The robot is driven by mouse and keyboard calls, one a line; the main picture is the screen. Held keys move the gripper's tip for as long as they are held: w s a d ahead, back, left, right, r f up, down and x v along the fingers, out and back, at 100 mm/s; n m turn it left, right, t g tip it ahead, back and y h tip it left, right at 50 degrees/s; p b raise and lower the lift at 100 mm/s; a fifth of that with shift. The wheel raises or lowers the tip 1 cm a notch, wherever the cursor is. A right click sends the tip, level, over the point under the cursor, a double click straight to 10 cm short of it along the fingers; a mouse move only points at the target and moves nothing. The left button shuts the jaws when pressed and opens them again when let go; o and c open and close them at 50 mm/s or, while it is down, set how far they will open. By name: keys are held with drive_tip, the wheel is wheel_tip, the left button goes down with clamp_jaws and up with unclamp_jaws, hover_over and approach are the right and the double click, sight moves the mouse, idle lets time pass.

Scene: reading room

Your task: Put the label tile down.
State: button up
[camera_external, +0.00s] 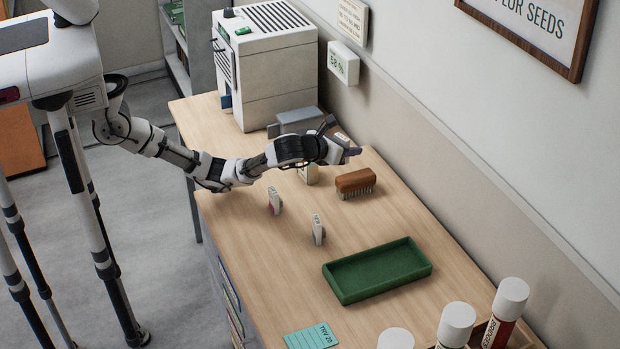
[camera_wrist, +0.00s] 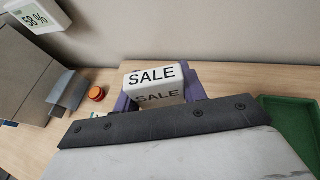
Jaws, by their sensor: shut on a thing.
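The label tile (camera_wrist: 155,78) is a white block with rounded edges, reading SALE in black. In the wrist view it sits between the purple fingers of my gripper (camera_wrist: 158,92), which is shut on it. In the external view my gripper (camera_external: 345,150) is over the back part of the wooden desk (camera_external: 250,240), pointing toward the wall. Only a small pale bit of the tile (camera_external: 342,139) shows there. Whether the tile touches the desk, I cannot tell.
A brown brush (camera_external: 356,182) lies just right of my gripper. Two small white tagged pieces (camera_external: 274,201) (camera_external: 317,230) stand nearer the front. A green tray (camera_external: 335,283), a teal card (camera_external: 311,337) and a white machine (camera_external: 270,75) are also on the desk. Bare wood lies between them.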

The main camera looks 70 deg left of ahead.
drive_tip(key=s+a+n+g+y+p, duration=0.1)
drive_tip(key=a+n+g+y, duration=0.35)
drive_tip(key=a, duration=1.45)
drive_tip(key=s+a+n+g+y+p, duration=0.1)
drive_tip(key=a+n+g+y, duration=0.4)
drive_tip(key=a, duration=1.5)
drive_tip(key=shift+n+t+h, duration=0.25)
drive_tip(key=shift+t+h, duration=0.2)
drive_tip(key=shift+t, duration=0.4)
drive_tip(key=f+b, duration=0.1)
drive_tip(key=f, duration=0.5)
drive_tip(key=f+b, duration=0.2)
drive_tip(key=f, duration=0.4)
drive_tip(key=f+b, duration=0.1)
drive_tip(key=f, duration=0.5)
drive_tip(key=shift+s+a+f, duration=0.1)
drive_tip(key=shift+a+f, duration=0.2)
drive_tip(key=shift+f, duration=0.1)
drive_tip(key=shift+f+p, duration=0.35)
drive_tip(key=shift+f, duration=2.5)
drive_tip(key=shift+f, duration=0.2)
drive_tip(key=o, duration=1)
